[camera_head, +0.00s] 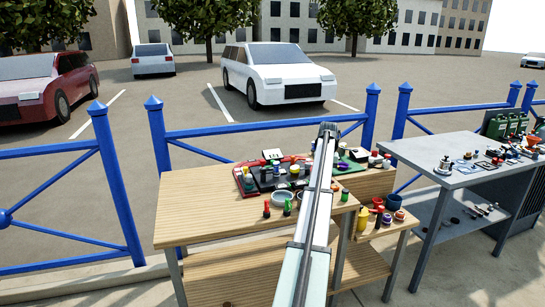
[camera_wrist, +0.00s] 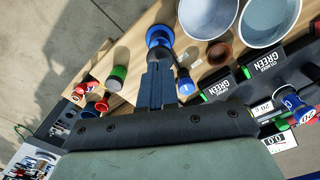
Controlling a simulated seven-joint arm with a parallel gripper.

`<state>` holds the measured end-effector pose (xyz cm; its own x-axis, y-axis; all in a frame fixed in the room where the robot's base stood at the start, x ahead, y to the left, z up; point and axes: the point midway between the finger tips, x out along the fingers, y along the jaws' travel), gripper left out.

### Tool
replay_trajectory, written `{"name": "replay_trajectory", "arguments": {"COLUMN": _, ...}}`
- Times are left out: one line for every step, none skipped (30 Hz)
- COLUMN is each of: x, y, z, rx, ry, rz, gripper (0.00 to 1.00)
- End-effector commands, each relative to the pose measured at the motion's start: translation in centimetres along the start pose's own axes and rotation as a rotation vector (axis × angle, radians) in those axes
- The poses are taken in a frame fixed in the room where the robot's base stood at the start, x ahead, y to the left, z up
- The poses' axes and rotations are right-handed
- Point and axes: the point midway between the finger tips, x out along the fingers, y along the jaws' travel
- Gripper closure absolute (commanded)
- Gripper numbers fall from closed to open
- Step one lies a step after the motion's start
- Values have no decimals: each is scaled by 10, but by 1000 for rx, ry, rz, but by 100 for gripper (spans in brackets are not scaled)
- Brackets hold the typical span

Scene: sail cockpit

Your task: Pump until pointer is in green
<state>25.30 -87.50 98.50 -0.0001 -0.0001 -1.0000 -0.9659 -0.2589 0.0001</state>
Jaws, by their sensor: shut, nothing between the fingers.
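My gripper (camera_wrist: 158,68) is shut and empty in the wrist view, its dark fingers together. Just past the fingertips is a round blue-topped part (camera_wrist: 160,38) with a dark rim; I cannot tell whether the fingers touch it or whether it belongs to a pump. A small blue-capped bottle (camera_wrist: 185,86) stands close on the right. I cannot make out a pump, a gauge pointer or a green zone in either view. In the head view my arm crosses the wooden table and hides part of it; my fingers cannot be made out there.
Black blocks labelled GREEN (camera_wrist: 262,64) and two grey bowls (camera_wrist: 268,20) lie to the right in the wrist view. A green-topped cylinder (camera_wrist: 118,75) stands left. The wooden table (camera_head: 205,208) is bare at its left. A grey table (camera_head: 410,150) with small items stands right.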

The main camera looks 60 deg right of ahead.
Motion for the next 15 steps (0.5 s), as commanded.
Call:
{"name": "replay_trajectory", "arguments": {"x": 0, "y": 0, "z": 0, "rx": 0, "ry": 0, "rz": 0, "gripper": 100}}
{"name": "replay_trajectory", "arguments": {"x": 0, "y": 0, "z": 0, "rx": 0, "ry": 0, "rz": 0, "gripper": 100}}
{"name": "replay_trajectory", "arguments": {"x": 0, "y": 0, "z": 0, "rx": 0, "ry": 0, "rz": 0, "gripper": 100}}
{"name": "replay_trajectory", "arguments": {"x": 0, "y": 0, "z": 0, "rx": 0, "ry": 0, "rz": 0, "gripper": 100}}
{"name": "replay_trajectory", "arguments": {"x": 0, "y": 0, "z": 0, "rx": 0, "ry": 0, "rz": 0, "gripper": 100}}
{"name": "replay_trajectory", "arguments": {"x": 0, "y": 0, "z": 0, "rx": 0, "ry": 0, "rz": 0, "gripper": 100}}
{"name": "replay_trajectory", "arguments": {"x": 0, "y": 0, "z": 0, "rx": 0, "ry": 0, "rz": 0, "gripper": 100}}
{"name": "replay_trajectory", "arguments": {"x": 0, "y": 0, "z": 0, "rx": 0, "ry": 0, "rz": 0, "gripper": 100}}
{"name": "replay_trajectory", "arguments": {"x": 0, "y": 0, "z": 0, "rx": 0, "ry": 0, "rz": 0, "gripper": 100}}
{"name": "replay_trajectory", "arguments": {"x": 0, "y": 0, "z": 0, "rx": 0, "ry": 0, "rz": 0, "gripper": 100}}
{"name": "replay_trajectory", "arguments": {"x": 1, "y": 0, "z": 0, "rx": 0, "ry": 0, "rz": 0, "gripper": 100}}
{"name": "replay_trajectory", "arguments": {"x": 1, "y": 0, "z": 0, "rx": 0, "ry": 0, "rz": 0, "gripper": 100}}
{"name": "replay_trajectory", "arguments": {"x": 2, "y": 0, "z": 0, "rx": 0, "ry": 0, "rz": 0, "gripper": 100}}
{"name": "replay_trajectory", "arguments": {"x": 3, "y": 0, "z": 0, "rx": 0, "ry": 0, "rz": 0, "gripper": 100}}
{"name": "replay_trajectory", "arguments": {"x": 4, "y": 0, "z": 0, "rx": 0, "ry": 0, "rz": 0, "gripper": 100}}
